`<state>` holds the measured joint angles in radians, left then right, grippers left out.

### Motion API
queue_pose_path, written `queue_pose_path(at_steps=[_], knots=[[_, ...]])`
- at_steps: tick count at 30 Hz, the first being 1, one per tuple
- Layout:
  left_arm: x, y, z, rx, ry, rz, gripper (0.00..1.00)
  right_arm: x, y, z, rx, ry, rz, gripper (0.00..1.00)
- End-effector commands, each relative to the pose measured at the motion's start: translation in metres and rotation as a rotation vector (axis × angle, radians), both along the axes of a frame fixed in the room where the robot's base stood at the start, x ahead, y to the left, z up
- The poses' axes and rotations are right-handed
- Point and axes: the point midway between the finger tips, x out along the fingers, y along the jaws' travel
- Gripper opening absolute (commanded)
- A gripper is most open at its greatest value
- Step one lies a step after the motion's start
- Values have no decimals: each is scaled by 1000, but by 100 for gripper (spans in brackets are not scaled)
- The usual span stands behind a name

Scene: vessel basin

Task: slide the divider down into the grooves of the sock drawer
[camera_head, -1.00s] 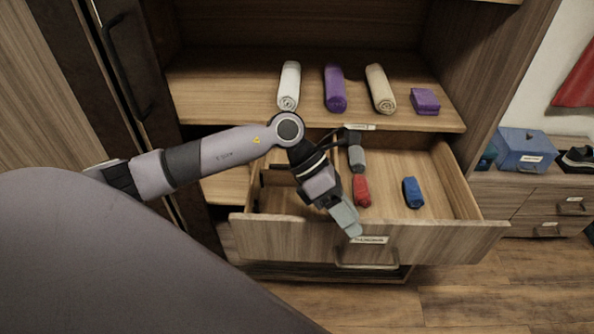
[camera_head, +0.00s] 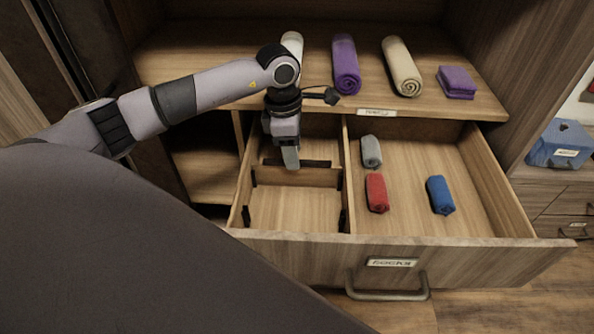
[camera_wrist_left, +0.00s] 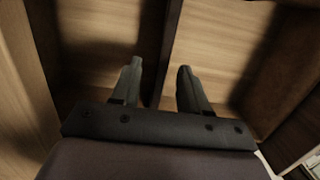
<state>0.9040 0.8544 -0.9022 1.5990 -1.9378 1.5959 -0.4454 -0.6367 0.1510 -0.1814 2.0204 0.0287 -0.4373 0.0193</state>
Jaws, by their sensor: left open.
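The sock drawer (camera_head: 412,256) is pulled out, with a "SOCKS" label on its front. A fixed lengthwise wall splits it. The wooden divider (camera_head: 312,178) stands crosswise in the left compartment, its ends at black groove strips on the left side (camera_head: 253,177) and on the lengthwise wall (camera_head: 340,184). How deep it sits I cannot tell. My left gripper (camera_head: 291,158) is open, pointing down over the divider and partly covering it. In the left wrist view, the open fingers (camera_wrist_left: 160,88) lie on either side of a thin panel (camera_wrist_left: 168,45), apparently the divider. My right gripper is not in view.
The right compartment holds a grey (camera_head: 371,151), a red (camera_head: 377,193) and a blue rolled sock (camera_head: 440,195). The shelf above holds rolled towels (camera_head: 402,66) and a folded purple cloth (camera_head: 457,82). The front of the left compartment is empty.

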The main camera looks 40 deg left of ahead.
Motion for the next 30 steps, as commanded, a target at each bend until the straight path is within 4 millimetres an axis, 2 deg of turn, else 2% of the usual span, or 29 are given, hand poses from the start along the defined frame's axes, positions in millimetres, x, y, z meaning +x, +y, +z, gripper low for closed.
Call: queue_pose_path(at_steps=[11, 18, 19, 21, 23, 30], knots=[[3, -11, -47, -1, 2, 1, 45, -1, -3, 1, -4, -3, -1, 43], [4, -11, -51, -1, -1, 0, 45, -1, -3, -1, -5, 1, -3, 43], [4, -11, -51, -1, -1, 0, 41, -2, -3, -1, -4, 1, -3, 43], [4, -11, -51, -1, -1, 0, 19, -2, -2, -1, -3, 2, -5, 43], [4, -11, -51, -2, -1, 0, 0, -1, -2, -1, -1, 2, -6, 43], [4, -11, -50, -2, -1, 0, 0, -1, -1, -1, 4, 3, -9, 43]])
